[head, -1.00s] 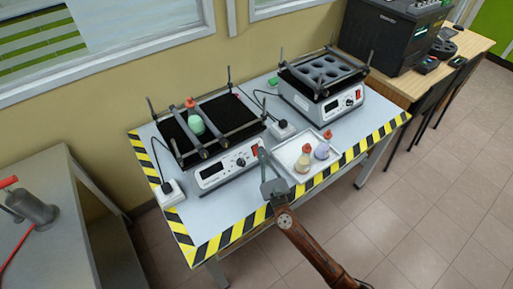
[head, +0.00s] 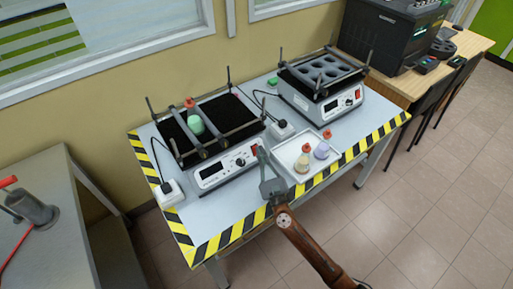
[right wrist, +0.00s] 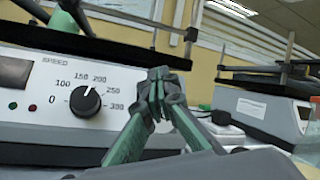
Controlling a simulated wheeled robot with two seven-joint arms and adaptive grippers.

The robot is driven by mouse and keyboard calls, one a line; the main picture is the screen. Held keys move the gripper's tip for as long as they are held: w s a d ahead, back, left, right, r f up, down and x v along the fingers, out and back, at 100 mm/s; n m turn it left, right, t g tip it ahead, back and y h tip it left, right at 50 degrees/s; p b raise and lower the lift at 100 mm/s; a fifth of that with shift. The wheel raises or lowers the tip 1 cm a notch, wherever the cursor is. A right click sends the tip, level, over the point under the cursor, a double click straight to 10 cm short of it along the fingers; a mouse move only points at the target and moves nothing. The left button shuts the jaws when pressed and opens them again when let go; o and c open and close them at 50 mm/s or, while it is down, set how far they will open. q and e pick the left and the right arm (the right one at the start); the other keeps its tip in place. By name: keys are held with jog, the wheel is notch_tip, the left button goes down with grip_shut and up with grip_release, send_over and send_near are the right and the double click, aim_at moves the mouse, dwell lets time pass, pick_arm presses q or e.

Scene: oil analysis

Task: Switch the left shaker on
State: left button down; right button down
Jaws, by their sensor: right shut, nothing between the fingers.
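The left shaker (head: 228,168) stands on the striped table, with a black platform, a clamp bar frame and a white front panel. In the right wrist view its speed knob (right wrist: 85,101) shows, with a small green and a red round part left of it. My right gripper (head: 262,155) is shut and empty at the right end of that panel. In the right wrist view its fingertips (right wrist: 158,80) are together before the panel, right of the knob. My left gripper is not in view.
A flask with green liquid (head: 195,123) is held on the left shaker. A white tray (head: 290,150) with two red-capped flasks lies right of my gripper. The right shaker (head: 325,105) with a red switch (head: 358,93) stands beyond. A power strip (head: 168,192) lies left.

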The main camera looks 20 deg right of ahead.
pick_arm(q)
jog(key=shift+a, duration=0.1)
pick_arm(e)
jog(key=shift+w+a, duration=0.1)
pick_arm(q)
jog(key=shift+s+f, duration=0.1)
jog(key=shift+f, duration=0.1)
pick_arm(e)
jog(key=shift+w+a+r, duration=0.1)
dwell(0.5)
pick_arm(q)
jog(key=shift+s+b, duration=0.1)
jog(key=shift+b, duration=0.2)
pick_arm(e)
jog(key=shift+a+r, duration=0.15)
jog(key=shift+r, duration=0.05)
dwell(0.4)
dwell(0.4)
jog(key=shift+d, duration=0.2)
